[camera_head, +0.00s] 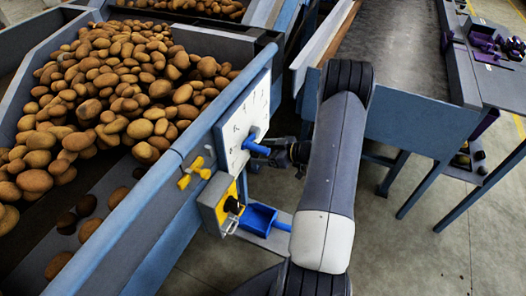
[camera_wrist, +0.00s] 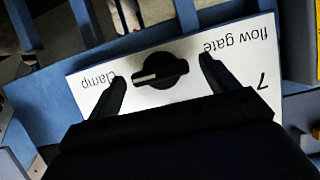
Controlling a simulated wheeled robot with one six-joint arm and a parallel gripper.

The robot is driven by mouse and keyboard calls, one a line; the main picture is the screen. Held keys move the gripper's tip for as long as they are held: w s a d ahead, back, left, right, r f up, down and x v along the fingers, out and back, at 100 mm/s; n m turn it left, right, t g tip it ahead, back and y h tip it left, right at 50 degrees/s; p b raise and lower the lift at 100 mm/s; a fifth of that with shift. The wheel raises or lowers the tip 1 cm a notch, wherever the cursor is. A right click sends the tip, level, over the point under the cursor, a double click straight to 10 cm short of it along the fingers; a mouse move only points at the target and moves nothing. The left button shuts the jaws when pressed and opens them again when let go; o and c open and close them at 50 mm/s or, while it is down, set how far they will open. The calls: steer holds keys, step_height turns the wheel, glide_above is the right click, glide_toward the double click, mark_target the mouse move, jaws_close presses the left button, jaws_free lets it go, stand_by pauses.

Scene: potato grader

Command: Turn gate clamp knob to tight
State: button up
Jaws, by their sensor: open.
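The clamp knob (camera_wrist: 160,70) is black and round with a raised grip bar and a white pointer line at its left end, toward the upside-down word "clamp". It sits on a white label plate (camera_wrist: 240,50) that also reads "flow gate". My gripper (camera_wrist: 163,68) is open in the wrist view, with one finger on each side of the knob and visible gaps between. In the head view my gripper (camera_head: 283,153) is at the white scale plate (camera_head: 245,120), close beside a blue handle (camera_head: 256,145). The clamp knob cannot be made out in the head view.
A yellow wing knob (camera_head: 195,172) and a yellow-faced switch box (camera_head: 222,204) with a black knob and padlock are left of and below my gripper. A blue tray (camera_head: 258,217) is below. A potato-filled hopper (camera_head: 172,160) stands left; a conveyor (camera_head: 405,45) stands right.

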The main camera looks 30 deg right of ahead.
steer(key=v, duration=1)
steer(key=shift+r, duration=0.1)
steer(key=x, duration=1)
steer(key=shift+w+a+f, duration=0.15)
steer(key=shift+w+f, duration=0.05)
steer(key=shift+r, duration=0.1)
